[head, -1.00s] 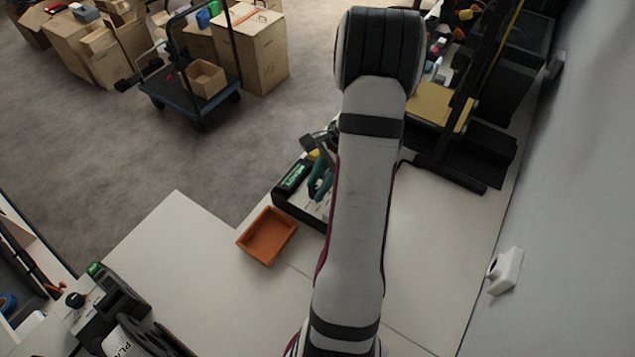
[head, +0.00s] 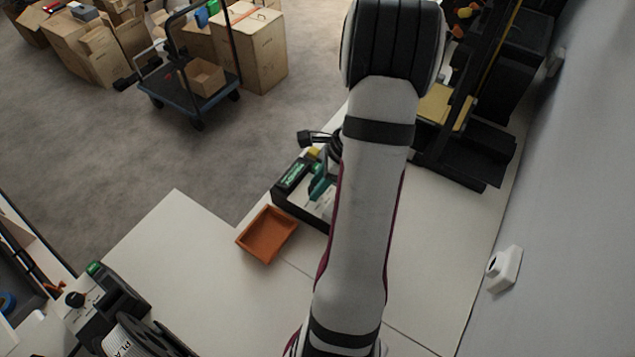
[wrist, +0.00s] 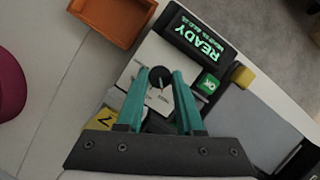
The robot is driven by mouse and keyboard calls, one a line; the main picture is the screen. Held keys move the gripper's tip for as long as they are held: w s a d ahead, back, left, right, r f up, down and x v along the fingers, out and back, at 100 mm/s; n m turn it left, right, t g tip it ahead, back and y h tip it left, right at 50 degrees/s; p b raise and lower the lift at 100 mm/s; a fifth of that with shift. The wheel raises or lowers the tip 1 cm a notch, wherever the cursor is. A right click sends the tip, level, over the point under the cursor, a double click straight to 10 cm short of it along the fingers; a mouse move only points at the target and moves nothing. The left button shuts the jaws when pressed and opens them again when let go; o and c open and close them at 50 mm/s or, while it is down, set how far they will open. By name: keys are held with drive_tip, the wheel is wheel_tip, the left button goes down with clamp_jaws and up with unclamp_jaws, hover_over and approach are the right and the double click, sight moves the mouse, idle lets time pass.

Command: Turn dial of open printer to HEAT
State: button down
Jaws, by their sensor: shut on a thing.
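The printer (wrist: 205,55) under my gripper has a panel with a lit green READY display (wrist: 200,38), a green OK button (wrist: 208,84) and a black round dial (wrist: 159,76). Small print surrounds the dial, too small to read, so I cannot tell its setting. My gripper (wrist: 160,77) has teal fingers, one on each side of the dial, shut on it. In the head view the same printer (head: 282,205) is partly hidden behind my arm, with the teal fingers (head: 321,184) over its panel.
An orange tray (head: 267,235) sits close beside the printer; it also shows in the wrist view (wrist: 120,18). Another device with a dial (head: 76,299) and a PLA spool (head: 135,340) stands at lower left. The white table (head: 185,235) is clear between them.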

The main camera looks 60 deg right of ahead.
drive_tip(key=c, duration=0.5)
unclamp_jaws()
drive_tip(key=shift+c, duration=0.2)
drive_tip(key=v, duration=1.6)
drive_tip(key=shift+f, duration=0.1)
drive_tip(key=w+a+r+n+g, duration=0.1)
drive_tip(key=w+a+n, duration=0.2)
drive_tip(key=a+n, duration=0.5)
drive_tip(key=w+a+r+n+g, duration=0.1)
drive_tip(key=w+a+r+n, duration=0.2)
drive_tip(key=a, duration=0.9)
drive_tip(key=s+a+f+n+g, duration=0.1)
drive_tip(key=s+a+f+n, duration=0.1)
drive_tip(key=s+a+n, duration=0.2)
drive_tip(key=s+a+f+n+g, duration=0.1)
drive_tip(key=s+a+n, duration=0.3)
drive_tip(key=a+n, duration=0.5)
drive_tip(key=shift+s+a+f+n, duration=0.3)
drive_tip(key=shift+a+f, duration=0.1)
drive_tip(key=shift+a, duration=0.35)
